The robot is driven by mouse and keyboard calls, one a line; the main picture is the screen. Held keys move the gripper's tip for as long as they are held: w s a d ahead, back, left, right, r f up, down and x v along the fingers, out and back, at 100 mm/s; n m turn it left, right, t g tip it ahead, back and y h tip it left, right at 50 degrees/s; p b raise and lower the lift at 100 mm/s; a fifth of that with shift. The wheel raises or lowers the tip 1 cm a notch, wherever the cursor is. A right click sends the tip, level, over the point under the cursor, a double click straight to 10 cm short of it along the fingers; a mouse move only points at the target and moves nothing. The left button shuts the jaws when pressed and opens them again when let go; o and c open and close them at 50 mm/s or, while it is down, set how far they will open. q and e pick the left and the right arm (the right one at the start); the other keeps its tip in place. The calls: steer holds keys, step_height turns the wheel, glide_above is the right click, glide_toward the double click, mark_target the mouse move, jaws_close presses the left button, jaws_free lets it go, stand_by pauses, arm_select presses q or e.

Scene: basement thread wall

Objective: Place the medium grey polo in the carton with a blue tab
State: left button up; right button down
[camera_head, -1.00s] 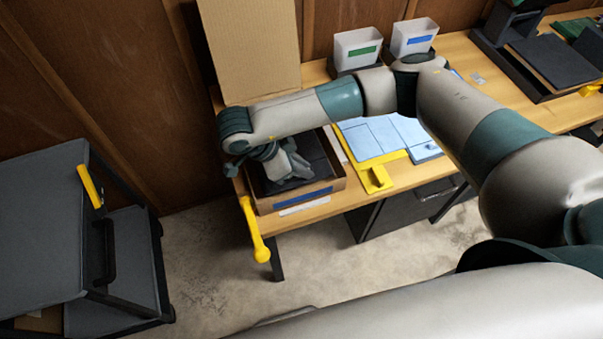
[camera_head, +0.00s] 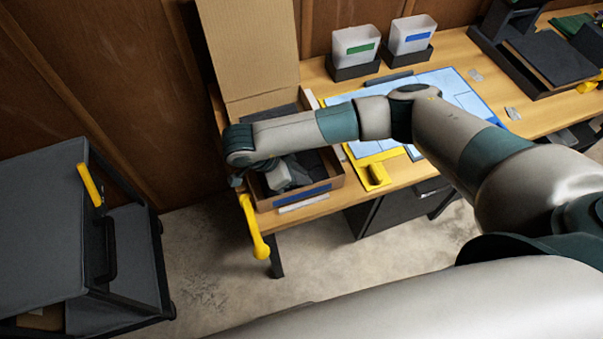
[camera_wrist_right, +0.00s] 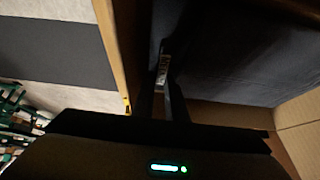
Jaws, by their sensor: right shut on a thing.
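The open cardboard carton (camera_head: 262,204) with a blue tab (camera_head: 302,195) on its front stands at the left end of the wooden table. My right gripper (camera_head: 270,184) is inside the carton, near its left front corner, partly hidden by my wrist. In the right wrist view my right gripper (camera_wrist_right: 162,92) is shut on the edge of a dark grey folded garment, the polo (camera_wrist_right: 240,62). A small white label beside the fingers seems to read "MED". The polo lies inside the carton walls; dark cloth (camera_head: 312,164) shows there in the head view. My left gripper is out of view.
The carton's tall flap (camera_head: 250,50) stands up behind it. A yellow handle (camera_head: 253,228) hangs at the table's left edge. Right of the carton lie a yellow-edged blue board (camera_head: 372,150) and two white bins (camera_head: 355,48). A grey cart (camera_head: 70,210) stands at left.

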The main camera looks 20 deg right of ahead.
steer(key=shift+f+b, duration=0.2)
steer(key=shift+b, duration=0.1)
steer(key=c, duration=1.8)
jaws_free()
steer(key=shift+o, duration=0.2)
steer(key=shift+r, duration=0.2)
steer(key=shift+a+r, duration=0.1)
steer(key=b+v, duration=0.2)
steer(key=v, duration=0.9)
steer(key=shift+a+r+b, duration=0.2)
steer(key=shift+r+b, duration=0.15)
